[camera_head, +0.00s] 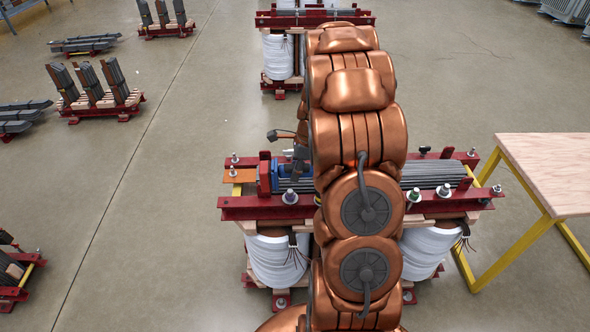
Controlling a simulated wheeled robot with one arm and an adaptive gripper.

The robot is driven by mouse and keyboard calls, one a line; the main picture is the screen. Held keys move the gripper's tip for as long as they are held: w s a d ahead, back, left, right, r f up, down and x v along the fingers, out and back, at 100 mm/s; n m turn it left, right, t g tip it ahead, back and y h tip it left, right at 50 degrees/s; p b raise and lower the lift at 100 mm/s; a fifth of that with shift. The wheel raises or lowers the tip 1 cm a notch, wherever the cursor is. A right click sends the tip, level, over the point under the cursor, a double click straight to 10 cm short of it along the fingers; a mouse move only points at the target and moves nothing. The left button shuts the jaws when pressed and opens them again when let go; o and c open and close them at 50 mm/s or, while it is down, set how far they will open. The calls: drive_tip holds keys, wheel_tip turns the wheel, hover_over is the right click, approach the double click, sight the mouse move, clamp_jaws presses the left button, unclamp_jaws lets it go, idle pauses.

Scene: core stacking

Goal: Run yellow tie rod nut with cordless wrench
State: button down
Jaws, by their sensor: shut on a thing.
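My copper arm reaches over the red-clamped core (265,206) and hides its middle. My gripper (300,157) shows only as dark parts at the arm's left side, and its fingertips are not clear. It is shut on a tool, apparently the blue and dark cordless wrench (284,174), low over the core's left half. The wrench's nose and its contact with any nut cannot be made out. A silver nut (290,196) is on the front beam just below the blue part. A green-marked nut (413,194) is right of the arm. I cannot pick out a yellow nut.
White coils (276,258) stand under the core. A wooden-topped table (552,170) with yellow legs is close on the right. Another core (280,55) stands behind. Racks of laminations (100,97) are at the left. The floor between them is clear.

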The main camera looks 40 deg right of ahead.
drive_tip(key=shift+r, duration=0.15)
idle(0.3)
drive_tip(key=shift+w+a+p+v, duration=0.2)
drive_tip(key=shift+p+v, duration=0.35)
drive_tip(key=shift+v, duration=0.45)
drive_tip(key=shift+w+a+p+v, duration=0.1)
drive_tip(key=shift+a+p+v, duration=0.1)
drive_tip(key=shift+p+v, duration=0.6)
drive_tip(key=shift+w+a+p+v, duration=0.15)
drive_tip(key=shift+p+v, duration=0.15)
drive_tip(key=shift+v, duration=0.9)
drive_tip(key=shift+r, duration=0.3)
drive_tip(key=shift+w+a+p+v, duration=0.15)
drive_tip(key=shift+p+v, duration=0.25)
drive_tip(key=shift+v, duration=0.35)
drive_tip(key=shift+w+a+p+v, duration=0.15)
drive_tip(key=shift+p+v, duration=0.25)
drive_tip(key=shift+v, duration=0.4)
drive_tip(key=shift+a+p+v, duration=0.15)
drive_tip(key=shift+p+v, duration=0.25)
drive_tip(key=shift+v, duration=0.35)
drive_tip(key=shift+w+r, duration=0.1)
